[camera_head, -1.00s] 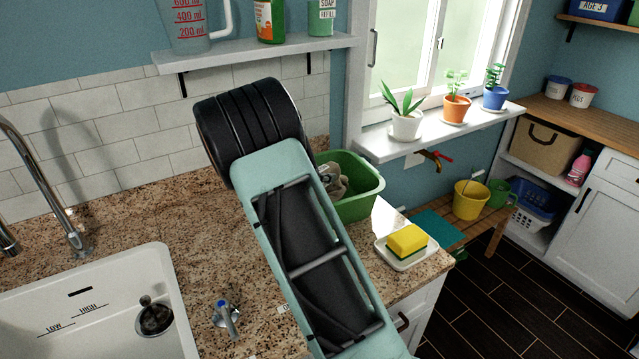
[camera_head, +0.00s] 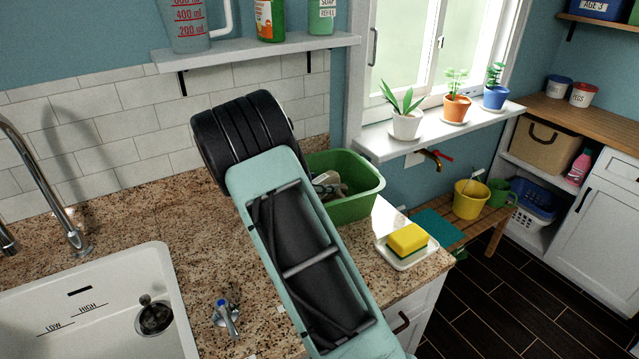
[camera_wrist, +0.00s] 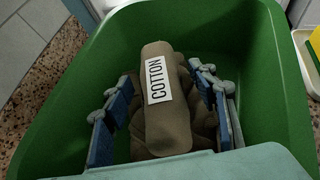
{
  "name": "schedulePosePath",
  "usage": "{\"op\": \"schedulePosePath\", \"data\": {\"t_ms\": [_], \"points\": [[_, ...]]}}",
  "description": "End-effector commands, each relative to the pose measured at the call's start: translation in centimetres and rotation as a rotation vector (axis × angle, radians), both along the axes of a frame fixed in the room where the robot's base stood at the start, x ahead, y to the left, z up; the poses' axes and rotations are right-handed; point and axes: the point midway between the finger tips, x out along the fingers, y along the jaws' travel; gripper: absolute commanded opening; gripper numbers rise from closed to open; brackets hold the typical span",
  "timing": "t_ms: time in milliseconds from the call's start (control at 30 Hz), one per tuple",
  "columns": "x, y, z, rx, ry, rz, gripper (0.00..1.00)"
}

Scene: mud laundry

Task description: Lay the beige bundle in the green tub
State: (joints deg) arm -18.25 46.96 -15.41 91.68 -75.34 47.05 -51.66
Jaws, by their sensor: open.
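The green tub (camera_head: 358,205) stands on the granite counter, partly hidden behind my arm in the head view. Its wall (camera_wrist: 262,60) surrounds the scene in the wrist view. The beige bundle (camera_wrist: 168,115), a rolled cloth with a white COTTON label, lies inside the tub. Lumpy cloth of like colour shows beneath and beside the roll; I cannot tell whether it is part of the bundle. My gripper (camera_wrist: 163,108) is open inside the tub, with one blue-padded finger on each side of the roll. Gaps show between the fingers and the roll.
A yellow sponge (camera_head: 407,239) on a white dish (camera_head: 405,260) sits right of the tub. The sink (camera_head: 90,300) and tap (camera_head: 70,235) are at left. A shelf (camera_head: 250,50) hangs above, and potted plants stand on the windowsill (camera_head: 435,135).

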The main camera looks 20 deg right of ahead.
Motion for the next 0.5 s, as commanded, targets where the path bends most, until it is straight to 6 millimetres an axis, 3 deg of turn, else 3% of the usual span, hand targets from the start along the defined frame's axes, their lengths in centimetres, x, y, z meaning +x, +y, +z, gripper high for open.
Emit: {"op": "schedulePosePath", "data": {"t_ms": [167, 500], "points": [[0.0, 0.0, 0.7, 0.0, -0.001, 0.0, 0.53], [-2.9, 5.4, 3.7, 0.002, -0.003, 0.004, 0.53]]}}
